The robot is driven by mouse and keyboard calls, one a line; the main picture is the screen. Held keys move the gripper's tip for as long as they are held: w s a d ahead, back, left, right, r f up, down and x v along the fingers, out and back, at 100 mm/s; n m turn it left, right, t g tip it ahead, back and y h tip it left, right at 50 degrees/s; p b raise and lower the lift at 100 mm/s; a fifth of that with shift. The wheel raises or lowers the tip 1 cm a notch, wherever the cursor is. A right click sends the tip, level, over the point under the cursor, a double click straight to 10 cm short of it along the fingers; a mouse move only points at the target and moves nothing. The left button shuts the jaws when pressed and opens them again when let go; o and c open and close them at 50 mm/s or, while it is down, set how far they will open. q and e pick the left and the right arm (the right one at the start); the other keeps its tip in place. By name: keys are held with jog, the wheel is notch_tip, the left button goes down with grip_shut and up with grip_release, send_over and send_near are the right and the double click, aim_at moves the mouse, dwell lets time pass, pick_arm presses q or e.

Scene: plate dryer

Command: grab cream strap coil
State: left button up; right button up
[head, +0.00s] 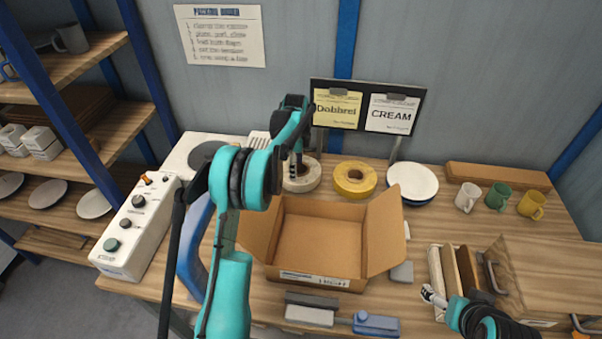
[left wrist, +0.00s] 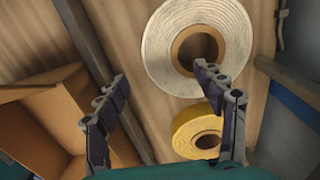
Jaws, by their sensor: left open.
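The cream strap coil (head: 303,182) lies flat on the table behind the open cardboard box, partly hidden by my left gripper (head: 297,163). A yellow strap coil (head: 354,180) lies just to its right. In the left wrist view the cream coil (left wrist: 160,45) shows large, with its brown core hole, and the yellow coil (left wrist: 184,138) is below it. My left gripper (left wrist: 163,78) is open, with nothing between its fingers; one fingertip overlaps the cream coil's edge in the picture, and contact cannot be told. My right gripper (head: 430,294) is low at the right, its jaws too small to judge.
The open cardboard box (head: 320,245) stands in front of the coils. A plate stack (head: 412,181), mugs (head: 498,196) and a wooden box (head: 555,270) are to the right. A sign board (head: 366,107) stands behind. A white control box (head: 138,225) is at left.

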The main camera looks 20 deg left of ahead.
pick_arm(q)
notch_tip(320, 180, down, 7)
jog(key=shift+w+r+b, duration=0.1)
jog(key=shift+r+b, duration=0.1)
jog(key=shift+b, duration=0.7)
jog(key=shift+r, duration=0.1)
jog(key=shift+c, duration=0.9)
grip_shut()
